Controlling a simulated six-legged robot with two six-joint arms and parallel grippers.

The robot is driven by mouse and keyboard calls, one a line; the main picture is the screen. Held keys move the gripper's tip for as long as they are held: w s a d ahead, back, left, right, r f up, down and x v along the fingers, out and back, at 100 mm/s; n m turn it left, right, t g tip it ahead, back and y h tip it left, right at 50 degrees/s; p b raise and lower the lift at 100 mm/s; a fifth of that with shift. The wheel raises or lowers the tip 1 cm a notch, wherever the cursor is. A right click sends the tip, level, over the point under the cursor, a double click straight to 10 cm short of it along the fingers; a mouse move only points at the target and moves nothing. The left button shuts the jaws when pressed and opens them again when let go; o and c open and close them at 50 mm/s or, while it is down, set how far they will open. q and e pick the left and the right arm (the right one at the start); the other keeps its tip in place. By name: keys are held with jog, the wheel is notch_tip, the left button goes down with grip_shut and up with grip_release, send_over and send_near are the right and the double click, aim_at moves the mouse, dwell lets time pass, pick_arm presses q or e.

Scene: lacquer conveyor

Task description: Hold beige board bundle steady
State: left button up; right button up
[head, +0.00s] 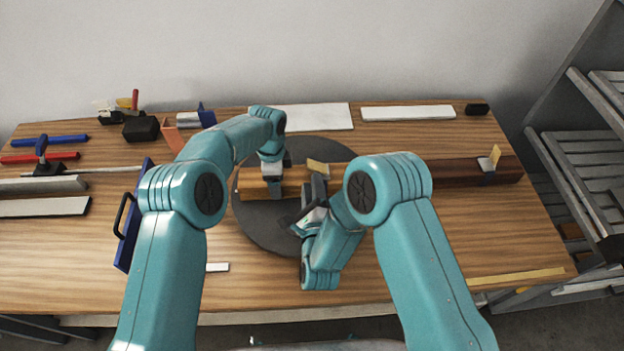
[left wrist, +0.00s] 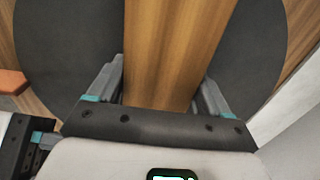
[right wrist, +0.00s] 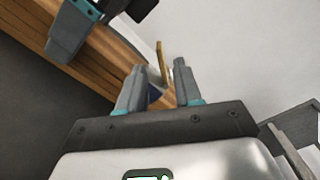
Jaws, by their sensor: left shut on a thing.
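The beige board bundle (head: 250,184), yellow-brown here, lies flat across a dark round disc (head: 258,233). It also shows in the left wrist view (left wrist: 175,45), running between the fingers, and in the right wrist view (right wrist: 30,42), where stacked layers show along its side. My left gripper (head: 272,182) comes down from above, shut across the bundle near its left end. My right gripper (head: 314,192) is at the bundle's front side, right of the left one. A yellow piece (right wrist: 161,62) and a bluish part show between its fingers; whether they are gripped cannot be told.
A dark red-brown beam (head: 455,172) with a yellow-tipped clamp (head: 489,162) lies at the right. A blue board with a handle (head: 132,222) stands left of the disc. White slabs (head: 408,113) lie along the back. The front right of the table is mostly clear.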

jog(key=shift+c, duration=0.6)
jog(key=shift+w+d+r, duration=0.1)
jog(key=shift+w+r, duration=0.1)
jog(key=shift+r, duration=0.1)
grip_shut()
notch_tip(320, 180, up, 8)
jog(key=n+y, duration=0.1)
jog(key=n, duration=0.2)
send_over(311, 162)
jog(key=w, duration=0.2)
jog(key=w+r+n+g+y, duration=0.3)
jog(key=w+r+n, duration=0.1)
jog(key=r+n, duration=0.35)
jog(key=s+d+n+g+h, duration=0.2)
jog(key=s+d+n+g, duration=0.3)
jog(key=s+n+g, duration=0.75)
jog(key=shift+n+t, duration=0.45)
jog(key=shift+n, duration=0.45)
jog(key=x, duration=0.3)
jog(key=w+x, duration=0.1)
jog(key=x, duration=0.2)
jog(key=w+x, duration=0.1)
jog(key=x, duration=0.3)
jog(key=shift+w+a+r, duration=0.1)
jog(key=shift+a+r, duration=0.05)
jog(key=shift+r, duration=0.25)
jog(key=shift+a+f, duration=0.55)
jog(key=shift+f, duration=0.3)
jog(key=shift+a+f, duration=0.55)
jog(key=shift+f, duration=0.3)
